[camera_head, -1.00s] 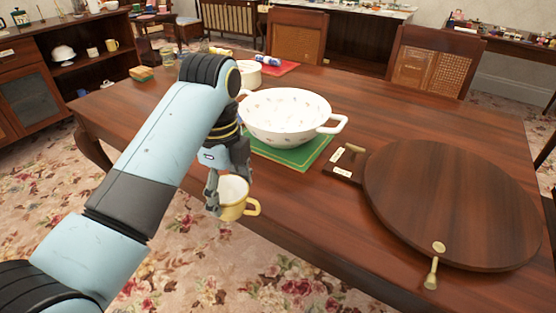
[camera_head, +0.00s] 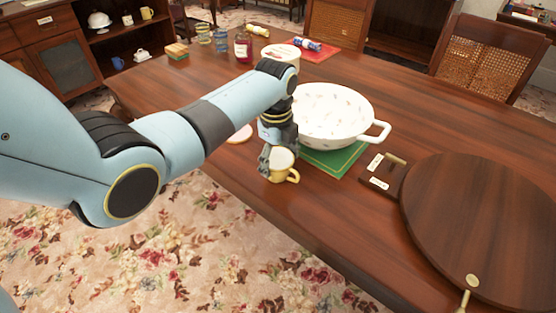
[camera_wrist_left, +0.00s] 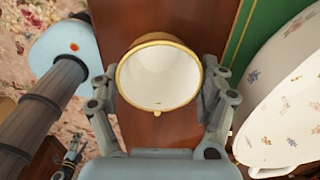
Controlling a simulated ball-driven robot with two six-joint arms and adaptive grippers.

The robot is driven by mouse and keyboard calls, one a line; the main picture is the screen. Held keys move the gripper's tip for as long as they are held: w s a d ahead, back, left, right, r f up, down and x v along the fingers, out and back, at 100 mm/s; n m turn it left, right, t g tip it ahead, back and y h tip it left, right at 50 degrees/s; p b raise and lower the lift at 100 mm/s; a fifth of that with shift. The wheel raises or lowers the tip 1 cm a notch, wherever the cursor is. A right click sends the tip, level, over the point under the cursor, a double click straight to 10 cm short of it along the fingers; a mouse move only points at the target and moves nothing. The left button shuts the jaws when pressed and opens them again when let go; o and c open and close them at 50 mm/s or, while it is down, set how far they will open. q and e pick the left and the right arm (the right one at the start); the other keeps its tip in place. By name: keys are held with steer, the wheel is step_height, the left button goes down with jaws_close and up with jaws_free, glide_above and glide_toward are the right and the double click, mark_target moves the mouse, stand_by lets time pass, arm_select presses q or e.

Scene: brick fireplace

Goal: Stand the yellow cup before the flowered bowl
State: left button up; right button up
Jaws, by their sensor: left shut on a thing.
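The yellow cup (camera_head: 283,168) is upright, white inside, with its handle to the right, at the table's near edge. My left gripper (camera_head: 271,157) is shut on it; in the left wrist view the fingers grip both sides of the cup (camera_wrist_left: 160,76). I cannot tell whether its base touches the table. The white flowered bowl (camera_head: 336,118) stands on a green mat (camera_head: 340,160), behind and to the right of the cup. The bowl (camera_wrist_left: 285,110) also shows at the right of the wrist view.
Bare table lies right of the cup.

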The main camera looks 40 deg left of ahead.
mark_target(276, 159)
arm_select(q)
steer(key=shift+f, duration=0.15)
arm_select(e)
steer(key=shift+w+a, duration=0.15)
steer(key=shift+a, duration=0.35)
arm_select(q)
steer(key=o, duration=0.9)
steer(key=shift+o, duration=0.6)
arm_select(e)
steer(key=shift+d, duration=0.3)
steer(key=shift+d, duration=0.15)
arm_select(q)
steer(key=shift+r, duration=0.45)
step_height(276, 159, up, 11)
steer(key=p, duration=0.1)
steer(key=shift+s+r+p, duration=0.15)
steer(key=shift+s+p, duration=0.05)
steer(key=shift+p, duration=0.1)
arm_select(e)
steer(key=shift+w+r, duration=0.1)
steer(key=shift+r, duration=0.7)
